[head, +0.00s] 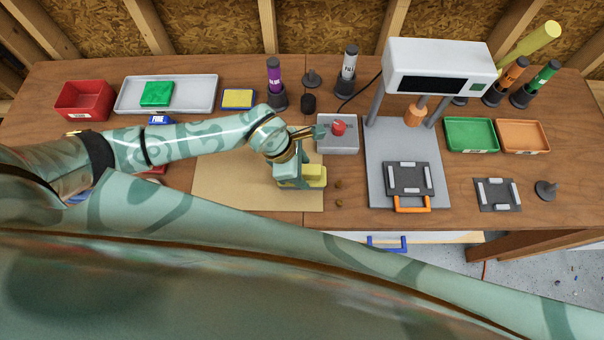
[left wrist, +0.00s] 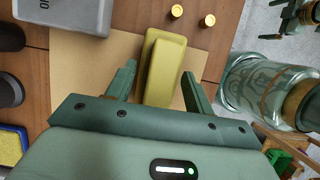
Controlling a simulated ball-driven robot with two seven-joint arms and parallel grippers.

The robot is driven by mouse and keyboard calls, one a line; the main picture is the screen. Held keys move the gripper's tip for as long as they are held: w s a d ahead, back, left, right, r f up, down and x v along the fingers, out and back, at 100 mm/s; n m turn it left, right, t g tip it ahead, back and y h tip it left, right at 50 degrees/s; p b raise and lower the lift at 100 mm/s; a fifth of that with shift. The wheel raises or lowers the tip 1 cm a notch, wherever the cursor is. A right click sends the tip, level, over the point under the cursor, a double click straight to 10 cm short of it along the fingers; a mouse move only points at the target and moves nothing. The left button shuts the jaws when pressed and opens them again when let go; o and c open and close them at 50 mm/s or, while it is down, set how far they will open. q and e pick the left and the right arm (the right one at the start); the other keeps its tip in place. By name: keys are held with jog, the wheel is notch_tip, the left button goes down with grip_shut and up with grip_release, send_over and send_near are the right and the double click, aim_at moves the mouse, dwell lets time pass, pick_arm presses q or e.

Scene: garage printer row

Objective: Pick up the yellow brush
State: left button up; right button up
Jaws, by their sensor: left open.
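The yellow brush (head: 315,174), a block with a narrower raised part on top, lies at the right side of a tan mat (head: 225,180) on the wooden bench. My left gripper (head: 298,182) is over it and partly hides it in the head view. In the left wrist view the brush (left wrist: 165,72) shows between the two spread fingers, with a gap beside each finger. The left gripper is open and holds nothing. A green part that looks like my right gripper (left wrist: 302,17) is cut off at the top right of the left wrist view; its jaws are unclear.
Two small brass pieces (head: 338,193) lie just right of the brush. A grey box with a red button (head: 338,128) stands behind it. A press-like machine (head: 440,68) is to the right. A yellow pad in a blue tray (head: 238,99) sits behind my left arm.

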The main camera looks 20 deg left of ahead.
pick_arm(q)
jog(key=shift+c, duration=0.3)
jog(key=c, duration=0.6)
jog(key=shift+r, duration=0.25)
notch_tip(320, 180, up, 3)
jog(key=shift+f, duration=0.1)
jog(key=s+a+r, duration=0.1)
jog(key=s+r, duration=0.2)
jog(key=s, duration=0.1)
jog(key=s+a+r, duration=0.2)
jog(key=s+r, duration=0.1)
jog(key=s, duration=0.1)
jog(key=s+a+r, duration=0.2)
jog(key=s+r, duration=0.2)
jog(key=s, duration=0.1)
jog(key=shift+a, duration=0.2)
